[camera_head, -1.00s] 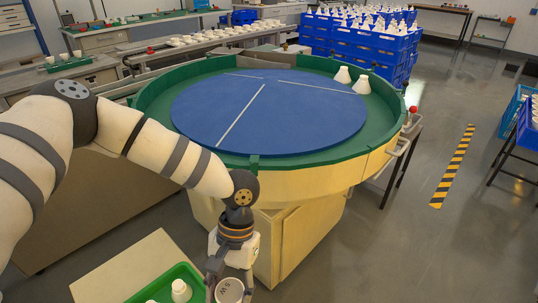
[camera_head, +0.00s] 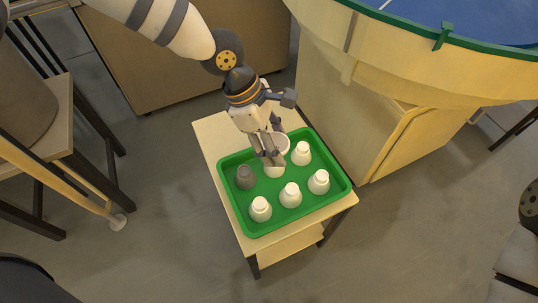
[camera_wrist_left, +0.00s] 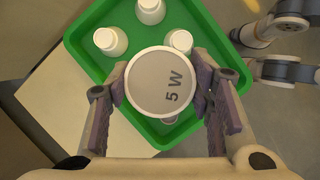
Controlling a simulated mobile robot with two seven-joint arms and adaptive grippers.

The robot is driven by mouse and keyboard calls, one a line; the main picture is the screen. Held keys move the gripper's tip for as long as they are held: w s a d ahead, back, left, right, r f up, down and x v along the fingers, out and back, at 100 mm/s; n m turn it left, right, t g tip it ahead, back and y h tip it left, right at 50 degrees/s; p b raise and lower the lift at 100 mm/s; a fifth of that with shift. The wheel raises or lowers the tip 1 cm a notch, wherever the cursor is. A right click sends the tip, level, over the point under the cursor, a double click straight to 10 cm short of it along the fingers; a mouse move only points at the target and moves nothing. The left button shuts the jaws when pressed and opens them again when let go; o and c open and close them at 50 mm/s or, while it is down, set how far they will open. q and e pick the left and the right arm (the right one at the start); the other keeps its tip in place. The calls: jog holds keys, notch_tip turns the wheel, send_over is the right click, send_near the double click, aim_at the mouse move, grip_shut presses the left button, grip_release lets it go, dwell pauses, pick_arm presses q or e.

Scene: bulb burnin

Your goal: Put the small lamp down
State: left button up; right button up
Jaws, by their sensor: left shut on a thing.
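My left gripper (camera_head: 270,156) is shut on the small lamp (camera_wrist_left: 163,83), a round pale lamp whose face reads "5 W". In the head view the lamp (camera_head: 281,142) is partly hidden by the fingers. In the wrist view the fingers grip it from both sides. It is over the green tray (camera_head: 244,229), near its back edge. I cannot tell how high it is above the tray floor.
Several white lamps, such as the front left one (camera_head: 260,209), and a dark grey one (camera_head: 245,177) stand in the tray. The tray is on a small wooden table (camera_head: 214,133). The round turntable bench (camera_head: 420,75) stands behind right.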

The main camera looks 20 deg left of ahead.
pick_arm(q)
jog(key=w+r+n+t+y+b, duration=0.2)
jog(key=w+r+n+t+b, duration=0.15)
jog(key=w+n, duration=0.55)
jog(key=shift+n, duration=0.6)
jog(key=shift+s+a+f+b, duration=0.2)
jog(key=shift+s+a+f, duration=0.3)
jog(key=shift+a+f, duration=1.65)
jog(key=shift+s+a+f+b, duration=0.2)
jog(key=shift+s+a+f, duration=0.35)
jog(key=shift+a+f, duration=1.6)
jog(key=shift+s+a+f+b, duration=0.2)
jog(key=shift+s+a+f, duration=0.3)
jog(key=shift+a+f, duration=1.65)
pick_arm(e)
jog(key=shift+g, duration=0.6)
jog(key=shift+x, duration=2.95)
pick_arm(q)
jog(key=shift+a+r, duration=0.1)
jog(key=shift+a, duration=0.05)
pick_arm(e)
jog(key=shift+s, duration=0.1)
pick_arm(q)
jog(key=o, duration=1.1)
jog(key=shift+o, duration=0.2)
